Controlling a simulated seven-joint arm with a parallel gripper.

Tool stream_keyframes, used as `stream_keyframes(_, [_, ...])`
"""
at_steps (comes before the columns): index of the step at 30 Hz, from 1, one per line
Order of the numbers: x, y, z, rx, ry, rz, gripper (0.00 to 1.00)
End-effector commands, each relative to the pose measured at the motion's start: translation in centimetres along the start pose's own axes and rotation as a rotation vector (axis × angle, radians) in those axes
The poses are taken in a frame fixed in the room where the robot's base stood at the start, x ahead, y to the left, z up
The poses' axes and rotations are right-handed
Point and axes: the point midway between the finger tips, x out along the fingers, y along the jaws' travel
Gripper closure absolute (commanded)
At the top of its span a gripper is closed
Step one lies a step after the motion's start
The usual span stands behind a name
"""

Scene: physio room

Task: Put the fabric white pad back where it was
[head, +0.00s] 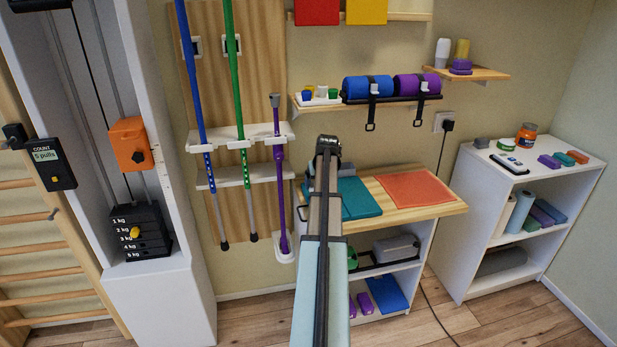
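I cannot pick out a fabric white pad with certainty in the head view. My arm reaches up from the bottom middle, and its dark far end (327,148) is over the wooden bench top (405,214). The fingers of my gripper are not clear there, so I cannot tell whether they are open, shut or holding something. A teal pad (357,199) lies on the bench, partly hidden by my arm. An orange mat (414,189) lies flat to its right.
Blue (368,87) and purple (416,86) rolls are strapped on a wall shelf. Poles hang left; a weight stack (138,232) stands beyond.

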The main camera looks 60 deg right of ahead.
Motion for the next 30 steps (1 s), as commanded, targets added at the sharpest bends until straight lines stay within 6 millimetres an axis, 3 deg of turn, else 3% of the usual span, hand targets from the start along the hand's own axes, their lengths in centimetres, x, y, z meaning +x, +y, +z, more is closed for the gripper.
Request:
stream_keyframes(25, [7.0,0.1,-16.9,0.0,0.0,0.001,0.39])
stream_keyframes(30, [9.2,0.0,-15.3,0.001,0.0,0.001,0.39])
